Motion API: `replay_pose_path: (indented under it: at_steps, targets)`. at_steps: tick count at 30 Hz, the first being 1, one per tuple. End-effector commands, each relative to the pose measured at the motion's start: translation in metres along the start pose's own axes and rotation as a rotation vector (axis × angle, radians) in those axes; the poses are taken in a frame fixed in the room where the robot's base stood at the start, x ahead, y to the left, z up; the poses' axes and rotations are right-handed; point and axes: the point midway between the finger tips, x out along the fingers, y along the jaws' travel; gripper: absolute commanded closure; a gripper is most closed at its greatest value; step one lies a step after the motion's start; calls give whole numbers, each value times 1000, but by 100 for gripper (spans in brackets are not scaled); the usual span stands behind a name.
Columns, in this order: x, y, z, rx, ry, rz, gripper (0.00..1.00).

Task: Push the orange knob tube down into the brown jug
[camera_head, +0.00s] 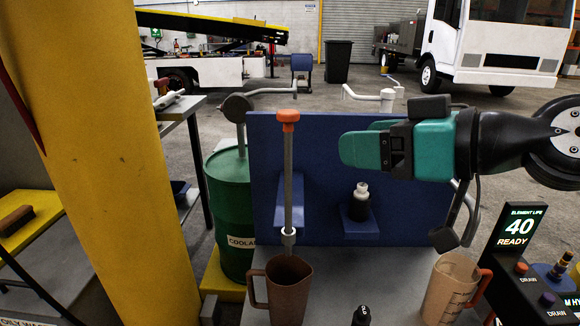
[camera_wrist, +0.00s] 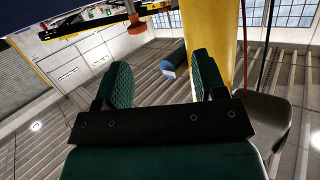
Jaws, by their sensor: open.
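The tube (camera_head: 288,185) stands upright and grey, with an orange knob (camera_head: 288,120) on top and a pale collar near its lower end. The brown jug (camera_head: 285,295) is directly below it, with its handle to the left. The tube's lower end is at the jug's mouth; I cannot tell how far inside it is. My teal gripper (camera_head: 352,148) is open and empty, pointing left, to the right of the tube and a little below knob height. In the wrist view the orange knob (camera_wrist: 137,27) shows at the top, beyond my parted fingers (camera_wrist: 160,78).
A blue panel (camera_head: 330,215) stands behind the tube, with a dark bottle (camera_head: 359,203) on its shelf. A clear jug (camera_head: 450,287) stands at the right, beside a display post (camera_head: 520,240). A green drum (camera_head: 228,205) and yellow post (camera_head: 110,150) are at the left.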

Motion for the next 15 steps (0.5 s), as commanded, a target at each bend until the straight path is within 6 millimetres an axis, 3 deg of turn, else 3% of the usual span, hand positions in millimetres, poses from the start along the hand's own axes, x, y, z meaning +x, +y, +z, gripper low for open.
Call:
replay_pose_path:
  at_steps: [1, 6, 15]
  targets:
    - [6, 10, 17, -15, 64, 29, 36]
    - [5, 28, 13, -52, 211, 100, 36]
    - [16, 34, -4, -58, 253, 118, 36]
